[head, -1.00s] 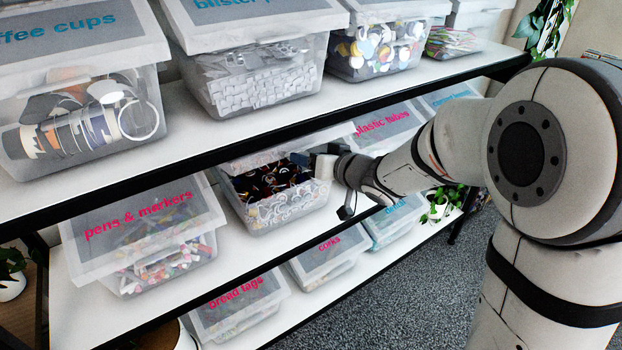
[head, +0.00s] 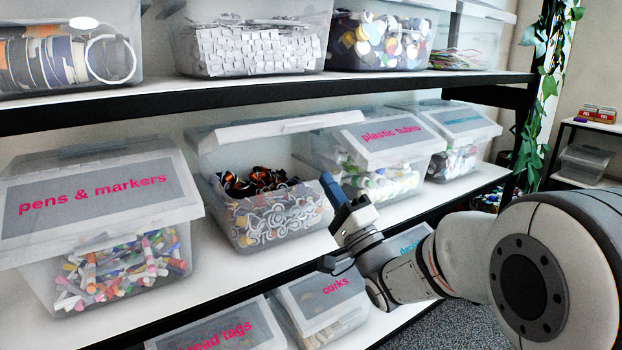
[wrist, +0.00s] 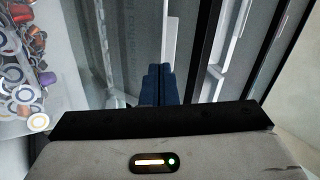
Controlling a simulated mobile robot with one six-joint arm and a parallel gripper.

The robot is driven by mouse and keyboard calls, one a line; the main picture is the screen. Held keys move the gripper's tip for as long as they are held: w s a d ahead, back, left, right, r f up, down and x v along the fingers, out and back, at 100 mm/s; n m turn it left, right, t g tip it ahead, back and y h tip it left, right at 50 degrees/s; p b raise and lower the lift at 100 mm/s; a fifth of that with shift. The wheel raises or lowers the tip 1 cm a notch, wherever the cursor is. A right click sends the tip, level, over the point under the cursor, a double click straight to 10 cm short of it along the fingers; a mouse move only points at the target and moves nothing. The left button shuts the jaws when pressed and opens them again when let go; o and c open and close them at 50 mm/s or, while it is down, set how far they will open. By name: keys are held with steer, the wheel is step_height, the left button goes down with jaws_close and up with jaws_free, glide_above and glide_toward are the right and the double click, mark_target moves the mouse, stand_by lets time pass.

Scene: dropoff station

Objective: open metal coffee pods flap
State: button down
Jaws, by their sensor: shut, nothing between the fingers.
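A clear bin (head: 262,215) on the middle shelf holds dark, orange and white ring-like pieces that look like coffee pods. Its flap (head: 262,130) is tipped up, and the bin's contents show at the front; I cannot read its label. My gripper (head: 335,190) is shut and empty, just right of the bin's front, with its blue fingertips pointing up. In the wrist view my blue fingers (wrist: 157,85) are together. Pods (wrist: 22,75) show through the clear bin wall at the left of that view.
The pens & markers bin (head: 95,225) stands left of the pod bin, and the plastic tubes bin (head: 385,150) stands close on its right. The upper shelf (head: 250,88) runs above. The corks bin (head: 325,300) is below.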

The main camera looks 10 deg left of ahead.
step_height(320, 180, down, 3)
steer(key=d+m+t+b, duration=0.1)
steer(key=m+b, duration=0.1)
steer(key=t+b, duration=0.1)
steer(key=b, duration=0.1)
glide_toward(305, 126)
steer(key=shift+y, duration=0.3)
steer(key=x, duration=0.6)
steer(key=shift+w+a, duration=0.2)
steer(key=shift+w, duration=0.1)
steer(key=shift+r, duration=0.15)
steer(key=r, duration=0.1)
steer(key=r+p, duration=0.1)
steer(key=shift+w+a+r, duration=0.25)
steer(key=shift+w+r, duration=0.05)
